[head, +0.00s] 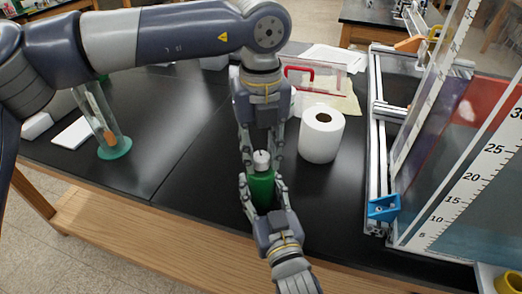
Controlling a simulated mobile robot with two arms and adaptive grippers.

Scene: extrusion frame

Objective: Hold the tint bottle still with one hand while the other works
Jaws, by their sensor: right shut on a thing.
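The tint bottle is a green bottle (262,188) with a white cap (261,158), standing upright on the black bench top near its front edge. My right gripper (263,187) comes in from the bottom of the head view. It is shut on the bottle, one finger on each side of the green body. My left gripper (262,157) points down from above. Its fingers are spread on either side of the white cap, with some gap showing. The bottle's lower part and base are hidden behind my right gripper.
A white paper roll (321,136) stands just right of the bottle. An aluminium extrusion frame (376,150) with a blue bracket (383,207) and a scaled panel (470,175) fills the right. A clear cylinder (101,122) on a green base stands left. The bench between is clear.

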